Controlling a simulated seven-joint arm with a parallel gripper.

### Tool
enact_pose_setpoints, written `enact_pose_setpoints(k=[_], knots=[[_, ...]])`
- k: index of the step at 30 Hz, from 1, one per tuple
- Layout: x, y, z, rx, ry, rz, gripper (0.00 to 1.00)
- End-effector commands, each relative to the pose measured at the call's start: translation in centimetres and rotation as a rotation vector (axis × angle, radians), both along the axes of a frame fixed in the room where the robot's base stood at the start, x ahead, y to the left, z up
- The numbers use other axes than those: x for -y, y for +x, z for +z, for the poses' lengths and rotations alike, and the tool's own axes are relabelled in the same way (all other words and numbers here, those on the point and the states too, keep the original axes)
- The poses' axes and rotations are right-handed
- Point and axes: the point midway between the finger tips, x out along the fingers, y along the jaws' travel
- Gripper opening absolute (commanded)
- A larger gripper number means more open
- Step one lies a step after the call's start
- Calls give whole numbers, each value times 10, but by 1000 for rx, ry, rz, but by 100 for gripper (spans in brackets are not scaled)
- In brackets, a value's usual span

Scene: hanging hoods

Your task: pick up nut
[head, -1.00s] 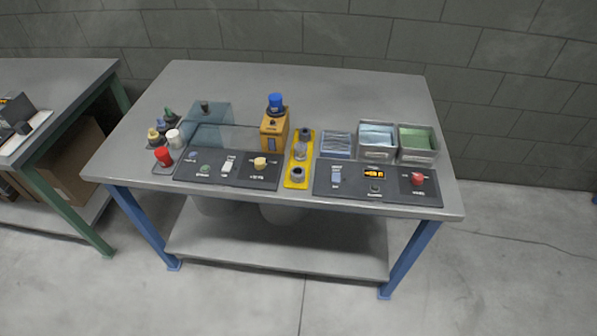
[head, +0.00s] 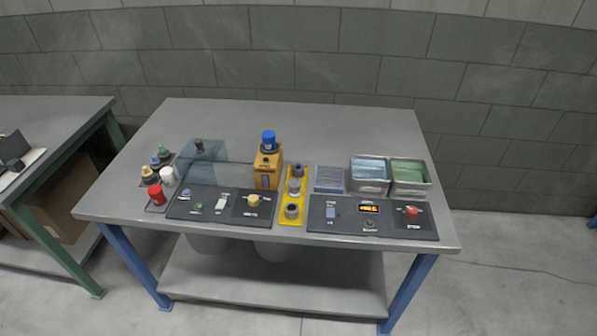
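A narrow yellow tray (head: 286,218) lies near the middle of the grey table's front part. On it stand a grey ring-shaped piece (head: 292,211) at the front, a paler round piece (head: 294,186) in the middle and a dark grey piece (head: 297,170) at the back. The front piece has a dark hole and looks most like a nut, but at this size I cannot tell for sure. My gripper is not in view.
Left of the tray are a yellow block with a blue cap (head: 268,165), a control panel (head: 190,208) and a translucent blue box (head: 203,165). Right are another panel (head: 345,223) and metal bins (head: 369,188). The table's back (head: 300,125) is clear.

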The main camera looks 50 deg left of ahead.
Motion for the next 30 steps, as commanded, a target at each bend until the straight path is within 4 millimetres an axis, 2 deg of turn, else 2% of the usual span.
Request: enact_pose_setpoints(k=[11,21,27,30], knots=[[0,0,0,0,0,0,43],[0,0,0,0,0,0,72],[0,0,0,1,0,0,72],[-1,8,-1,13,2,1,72]])
